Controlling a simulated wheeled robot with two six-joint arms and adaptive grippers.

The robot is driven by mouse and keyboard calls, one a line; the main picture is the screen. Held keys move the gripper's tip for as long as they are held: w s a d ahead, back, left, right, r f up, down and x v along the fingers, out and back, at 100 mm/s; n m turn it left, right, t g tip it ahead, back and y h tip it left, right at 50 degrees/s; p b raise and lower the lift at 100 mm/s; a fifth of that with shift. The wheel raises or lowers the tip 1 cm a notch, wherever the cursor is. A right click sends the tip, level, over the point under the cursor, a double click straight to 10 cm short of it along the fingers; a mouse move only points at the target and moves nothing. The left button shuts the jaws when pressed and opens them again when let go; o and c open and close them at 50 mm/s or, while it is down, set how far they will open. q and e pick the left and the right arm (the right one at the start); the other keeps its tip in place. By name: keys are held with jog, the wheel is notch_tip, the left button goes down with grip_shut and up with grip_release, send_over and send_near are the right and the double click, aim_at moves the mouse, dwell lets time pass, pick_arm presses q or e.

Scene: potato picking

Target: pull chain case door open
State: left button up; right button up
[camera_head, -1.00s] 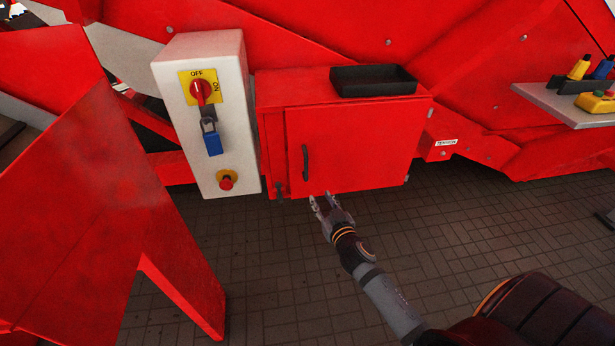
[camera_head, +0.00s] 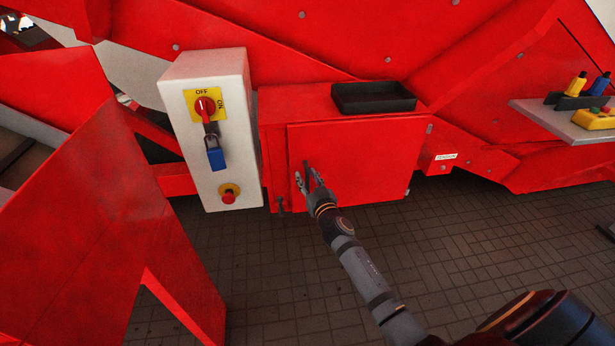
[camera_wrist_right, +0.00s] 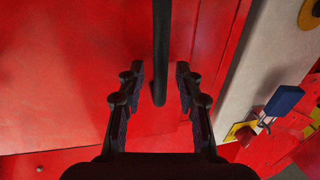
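The chain case door (camera_head: 365,160) is a red panel on the front of a red box and looks closed. Its dark vertical handle (camera_head: 306,172) sits near the door's left edge, partly covered by my right gripper (camera_head: 309,181). In the right wrist view, my right gripper (camera_wrist_right: 158,88) is open, with the handle (camera_wrist_right: 161,50) between its two fingers and a gap on each side. The door (camera_wrist_right: 70,80) fills the left of that view. My left gripper is not in view.
A white switch box (camera_head: 240,130) with a red switch, blue padlock (camera_head: 216,156) and red button stands left of the case. A black tray (camera_head: 373,97) sits on top. A red slanted panel (camera_head: 110,220) fills the left; tiled floor lies below.

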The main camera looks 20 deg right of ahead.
grip_shut()
dwell(0.8)
